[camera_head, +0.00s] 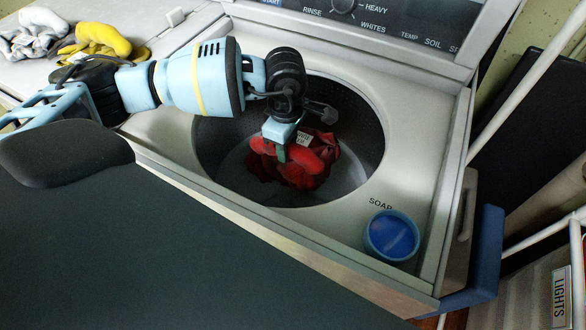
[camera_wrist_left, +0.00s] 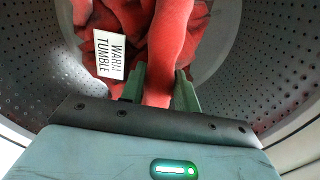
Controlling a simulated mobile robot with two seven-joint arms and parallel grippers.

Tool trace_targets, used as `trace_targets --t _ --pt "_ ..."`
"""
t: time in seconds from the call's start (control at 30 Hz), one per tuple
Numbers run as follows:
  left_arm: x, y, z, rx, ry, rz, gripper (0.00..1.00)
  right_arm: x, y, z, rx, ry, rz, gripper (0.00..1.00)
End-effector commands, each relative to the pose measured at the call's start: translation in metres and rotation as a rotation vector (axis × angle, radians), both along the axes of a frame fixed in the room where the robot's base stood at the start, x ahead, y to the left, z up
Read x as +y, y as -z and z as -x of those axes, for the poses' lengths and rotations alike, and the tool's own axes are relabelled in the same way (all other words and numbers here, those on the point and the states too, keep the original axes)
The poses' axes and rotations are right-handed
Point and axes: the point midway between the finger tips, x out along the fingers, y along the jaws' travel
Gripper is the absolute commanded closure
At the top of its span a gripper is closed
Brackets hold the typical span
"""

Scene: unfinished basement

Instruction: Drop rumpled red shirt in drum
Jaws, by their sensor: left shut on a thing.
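The rumpled red shirt (camera_head: 312,160) is in the round opening of the washer drum (camera_head: 349,130). My left gripper (camera_head: 283,152) reaches over the opening and is shut on the shirt. In the left wrist view, a fold of the red shirt (camera_wrist_left: 168,60) runs down between the green fingers (camera_wrist_left: 158,88). A white tag reading "WARM TUMBLE" (camera_wrist_left: 110,54) shows on the cloth. The perforated drum wall (camera_wrist_left: 262,70) surrounds the shirt in that view. I cannot tell whether the shirt touches the drum bottom. My right gripper is not in view.
A blue soap cup (camera_head: 391,236) sits at the washer top's front right corner. Grey-white cloth (camera_head: 34,35) and yellow cloth (camera_head: 97,41) lie on the surface at the upper left. The control panel (camera_head: 400,22) rises behind the opening. White rails stand at the right.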

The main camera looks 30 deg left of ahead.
Motion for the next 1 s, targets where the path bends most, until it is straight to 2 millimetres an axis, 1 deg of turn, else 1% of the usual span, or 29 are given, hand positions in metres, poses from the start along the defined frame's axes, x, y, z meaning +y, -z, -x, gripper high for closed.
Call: trace_targets --t 0.1,0.17,0.4,0.5,0.6,0.77,0.87,1.0 --pt "0.000 0.001 0.000 0.000 -0.002 0.000 1.00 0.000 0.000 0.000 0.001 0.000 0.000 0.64" --pt "0.000 0.007 0.000 0.002 -0.001 0.000 1.00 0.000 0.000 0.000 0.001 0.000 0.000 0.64" --pt "0.000 0.047 0.000 0.003 0.000 -0.001 1.00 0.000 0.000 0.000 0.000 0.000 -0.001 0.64" --pt "0.000 0.058 0.000 0.001 0.000 -0.001 1.00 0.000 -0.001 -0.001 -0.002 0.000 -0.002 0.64" --pt "0.000 0.062 0.000 0.000 0.000 0.000 1.00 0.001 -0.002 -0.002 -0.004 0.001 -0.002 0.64" --pt "0.000 0.064 0.000 0.000 0.001 0.001 1.00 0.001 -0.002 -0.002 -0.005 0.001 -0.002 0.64" --pt "0.000 0.073 0.000 0.002 0.000 -0.001 1.00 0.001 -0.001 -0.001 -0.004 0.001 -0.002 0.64" --pt "0.000 0.092 0.000 0.003 0.001 -0.002 1.00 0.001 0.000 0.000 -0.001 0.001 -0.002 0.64"
